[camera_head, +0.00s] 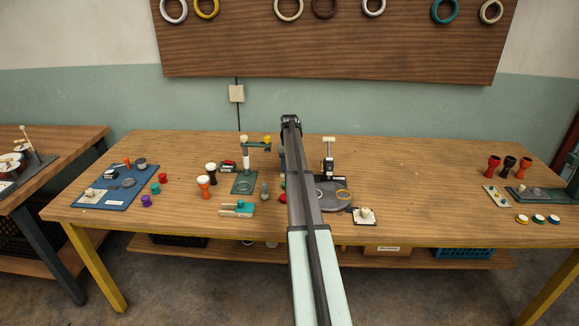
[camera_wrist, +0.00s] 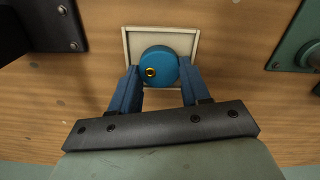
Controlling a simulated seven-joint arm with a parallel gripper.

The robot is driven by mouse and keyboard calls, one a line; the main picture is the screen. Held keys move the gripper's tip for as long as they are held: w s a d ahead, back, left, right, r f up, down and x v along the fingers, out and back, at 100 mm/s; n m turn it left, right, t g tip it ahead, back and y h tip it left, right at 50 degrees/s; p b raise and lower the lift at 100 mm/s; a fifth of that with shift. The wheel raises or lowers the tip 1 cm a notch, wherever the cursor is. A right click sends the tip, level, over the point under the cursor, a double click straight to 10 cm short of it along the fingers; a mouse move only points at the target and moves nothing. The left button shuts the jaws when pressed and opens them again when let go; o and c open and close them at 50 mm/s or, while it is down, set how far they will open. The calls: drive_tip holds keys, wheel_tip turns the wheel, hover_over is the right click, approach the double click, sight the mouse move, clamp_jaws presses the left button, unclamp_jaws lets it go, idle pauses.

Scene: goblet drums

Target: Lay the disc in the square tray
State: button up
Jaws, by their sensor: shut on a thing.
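The disc (camera_wrist: 165,63) is blue and round, with a small yellow-rimmed dark hole off its middle. My gripper (camera_wrist: 158,72) has its two blue fingers on either side of the disc in the wrist view and is shut on it. The square tray (camera_wrist: 161,30) has a thin cream rim and a brown floor. The disc overlaps the nearer middle of the tray in that view and hides part of its near side. I cannot tell whether the disc touches the tray floor. In the head view my arm hides the gripper tips, the disc and the tray.
In the wrist view a dark screwed part (camera_wrist: 45,22) stands left of the tray and a green fixture (camera_wrist: 300,45) stands right.

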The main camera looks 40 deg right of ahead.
drive_tip(key=shift+f, duration=0.15)
drive_tip(key=o, duration=1.1)
wheel_tip(320, 180, up, 12)
drive_tip(key=shift+r, duration=0.2)
drive_tip(key=shift+w, duration=0.1)
